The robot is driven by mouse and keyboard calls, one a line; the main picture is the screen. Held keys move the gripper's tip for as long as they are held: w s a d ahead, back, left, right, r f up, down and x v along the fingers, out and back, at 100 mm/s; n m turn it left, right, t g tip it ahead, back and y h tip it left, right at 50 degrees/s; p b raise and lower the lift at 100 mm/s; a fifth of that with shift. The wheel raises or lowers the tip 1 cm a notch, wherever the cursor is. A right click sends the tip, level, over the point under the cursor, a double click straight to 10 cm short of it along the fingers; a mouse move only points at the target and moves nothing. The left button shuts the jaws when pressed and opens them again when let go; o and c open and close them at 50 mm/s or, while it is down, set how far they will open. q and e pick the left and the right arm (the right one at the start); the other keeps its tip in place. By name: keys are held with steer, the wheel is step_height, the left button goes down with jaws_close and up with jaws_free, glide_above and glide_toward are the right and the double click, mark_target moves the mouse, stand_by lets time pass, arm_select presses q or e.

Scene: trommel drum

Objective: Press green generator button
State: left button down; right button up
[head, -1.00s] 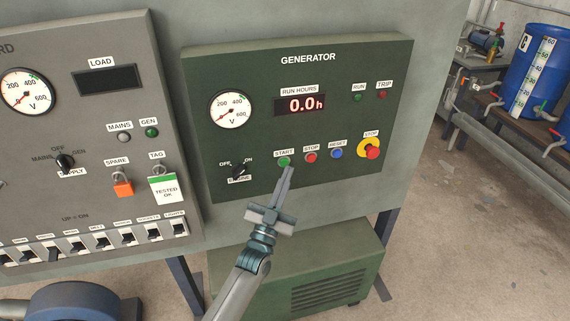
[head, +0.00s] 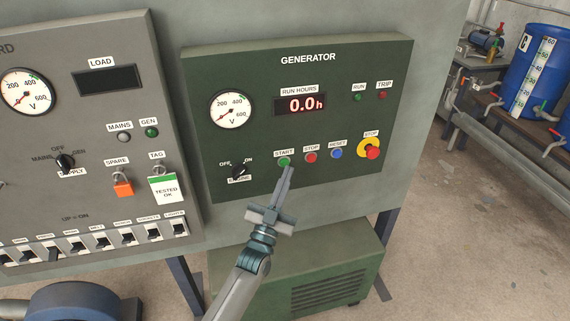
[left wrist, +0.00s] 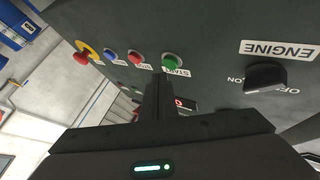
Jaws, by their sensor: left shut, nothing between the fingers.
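The green START button (head: 284,162) is on the dark green GENERATOR panel (head: 320,180), left of the red STOP button (head: 310,157). My left gripper (head: 289,170) is shut and empty, its fingertips just below and close to the green button. Whether they touch it I cannot tell in the head view. In the left wrist view the green button (left wrist: 171,62) stands just beyond the tips of the shut fingers (left wrist: 158,80). The RUN HOURS display (head: 299,105) reads 0.0 h. The engine knob (head: 239,172) points toward ON. My right gripper is not in view.
A blue RESET button (head: 336,153) and a red emergency stop (head: 372,152) on yellow lie to the right. The grey board (head: 90,120) at left carries a padlock (head: 123,186), a tag and several switches. A green ventilated cabinet (head: 330,268) stands below.

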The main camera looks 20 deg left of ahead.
arm_select(q)
steer(key=shift+w+a+b, duration=0.3)
steer(key=shift+w+a, duration=0.2)
steer(key=shift+w, duration=0.2)
stand_by(1.1)
stand_by(0.4)
steer(key=shift+s+d+p, duration=0.35)
steer(key=shift+s+d, duration=0.15)
steer(key=shift+s, duration=0.2)
steer(key=shift+s+d+p, duration=0.5)
steer(key=shift+s+d, duration=0.2)
steer(key=shift+s, duration=0.35)
steer(key=shift+s+d+p, duration=0.45)
steer(key=shift+s+d, duration=0.25)
steer(key=shift+s, duration=0.35)
